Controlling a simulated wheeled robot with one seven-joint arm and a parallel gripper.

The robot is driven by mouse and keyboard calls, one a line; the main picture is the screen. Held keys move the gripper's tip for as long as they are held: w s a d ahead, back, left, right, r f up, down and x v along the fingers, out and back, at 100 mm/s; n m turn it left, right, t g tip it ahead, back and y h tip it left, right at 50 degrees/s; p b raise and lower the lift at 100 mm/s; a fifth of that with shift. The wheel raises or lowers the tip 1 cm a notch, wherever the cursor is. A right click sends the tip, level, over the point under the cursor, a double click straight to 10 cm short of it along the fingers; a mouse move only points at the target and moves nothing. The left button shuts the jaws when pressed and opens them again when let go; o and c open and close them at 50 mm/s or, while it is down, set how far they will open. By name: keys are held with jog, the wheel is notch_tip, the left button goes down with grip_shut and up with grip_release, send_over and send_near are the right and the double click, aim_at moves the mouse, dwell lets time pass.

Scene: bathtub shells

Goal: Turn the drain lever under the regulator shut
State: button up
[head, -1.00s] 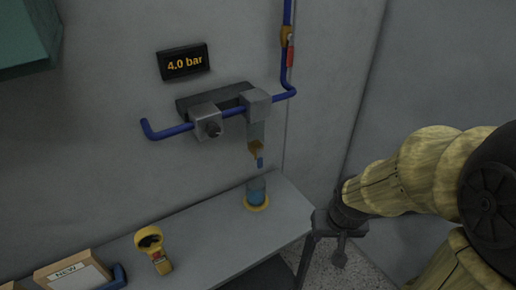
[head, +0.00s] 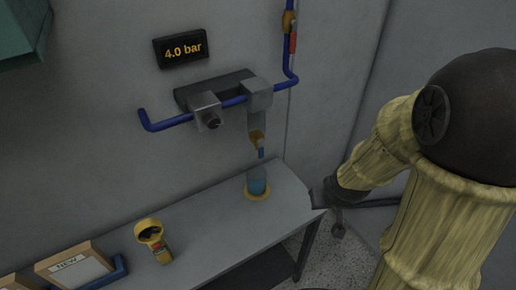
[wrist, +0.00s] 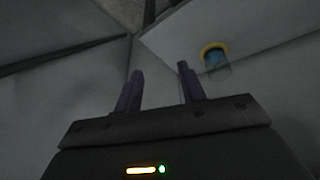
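The regulator (head: 257,93) is a grey block on the blue wall pipe, with a translucent bowl below it. Under the bowl is a small brass drain valve (head: 257,138). Its drain lever (head: 261,153) looks like a small blue tab pointing down; its exact setting is too small to tell. My gripper (head: 317,199) is at the right end of the bench in the head view, right of and below the lever, apart from it. In the wrist view my gripper (wrist: 159,82) has two purple fingers spread with nothing between them. The lever is not visible there.
A cup of blue liquid (head: 257,184) with a yellow base stands on the bench (head: 210,225) below the valve; it shows in the wrist view (wrist: 215,62). A yellow handheld device (head: 153,240) and boxes (head: 72,265) are at left. A display (head: 181,50) reads 4.0 bar.

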jog(key=w+a+f+n+t+y+p, duration=0.1)
jog(key=w+a+f+n+t+y, duration=0.2)
jog(key=w, duration=0.4)
jog(key=a+n+t+y+p, duration=0.2)
jog(key=a+t+y+p, duration=0.1)
jog(key=a+t+y, duration=0.3)
jog(key=shift+w+a+f+t+y, duration=0.15)
jog(key=shift+w+t+y, duration=0.25)
jog(key=shift+t+y, duration=0.15)
jog(key=shift+w+f+b, duration=0.1)
jog(key=shift+w+b, duration=0.05)
jog(key=shift+b, duration=0.2)
jog(key=b+x, duration=0.1)
jog(key=b, duration=0.4)
jog(key=shift+w+a+f, duration=0.1)
jog(key=shift+w+f, duration=0.05)
jog(key=shift+w, duration=0.15)
jog(key=a+b, duration=0.1)
jog(key=b, duration=0.4)
jog(key=shift+w+b, duration=0.35)
jog(key=shift+w, duration=0.05)
